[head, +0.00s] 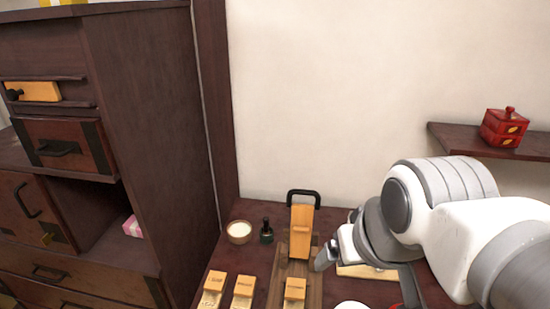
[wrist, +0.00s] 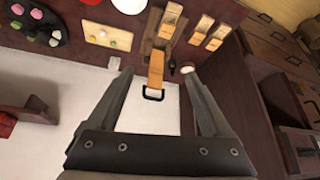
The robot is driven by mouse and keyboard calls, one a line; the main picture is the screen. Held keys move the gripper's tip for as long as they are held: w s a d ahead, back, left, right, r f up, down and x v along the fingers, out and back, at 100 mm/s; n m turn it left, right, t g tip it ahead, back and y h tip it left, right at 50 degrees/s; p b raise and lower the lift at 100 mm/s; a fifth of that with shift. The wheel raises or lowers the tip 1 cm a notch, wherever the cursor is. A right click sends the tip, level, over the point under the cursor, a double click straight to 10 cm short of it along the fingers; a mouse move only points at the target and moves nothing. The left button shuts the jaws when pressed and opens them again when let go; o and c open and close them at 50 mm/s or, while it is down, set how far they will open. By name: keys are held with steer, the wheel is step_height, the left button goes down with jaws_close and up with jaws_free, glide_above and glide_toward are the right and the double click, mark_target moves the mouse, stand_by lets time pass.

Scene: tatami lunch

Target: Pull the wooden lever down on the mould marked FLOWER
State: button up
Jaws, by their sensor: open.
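A wooden lever (head: 301,232) with a black loop handle (head: 303,196) stands upright on a dark wooden press base (head: 290,268). A small mould block (head: 294,290) lies at the near end of that base; its lettering is too small to read, so I cannot confirm FLOWER. My gripper (head: 335,252) is just right of the lever in the head view. In the wrist view my gripper (wrist: 157,76) is open and empty, and the lever (wrist: 156,66) with its loop handle (wrist: 153,95) appears between the fingers, apart from both.
Two more mould blocks (head: 214,284) (head: 243,288) lie left of the press. A white-filled bowl (head: 239,232) and a dark green bottle (head: 266,231) stand behind them. A board of sweets (wrist: 108,36) and a dark plate (wrist: 37,24) lie beyond. A dark cabinet (head: 150,110) borders the left.

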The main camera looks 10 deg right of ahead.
steer(key=shift+w+a+r+m+g, duration=0.1)
steer(key=shift+w+a+m+g, duration=0.05)
steer(key=shift+w+m+g, duration=0.4)
steer(key=c, duration=0.4)
steer(key=w+m+g+y, duration=0.4)
steer(key=w+m, duration=0.2)
steer(key=w, duration=0.3)
steer(key=shift+c, duration=0.2)
steer(key=m+t+y+p, duration=0.2)
steer(key=m+t+y, duration=0.2)
steer(key=m+y, duration=0.9)
glide_toward(299, 192)
steer(key=x, duration=0.3)
steer(key=p+x, duration=0.1)
steer(key=x, duration=0.3)
steer(key=p+x, duration=0.1)
steer(key=x, duration=0.3)
steer(key=shift+w+f, duration=0.25)
jaws_close()
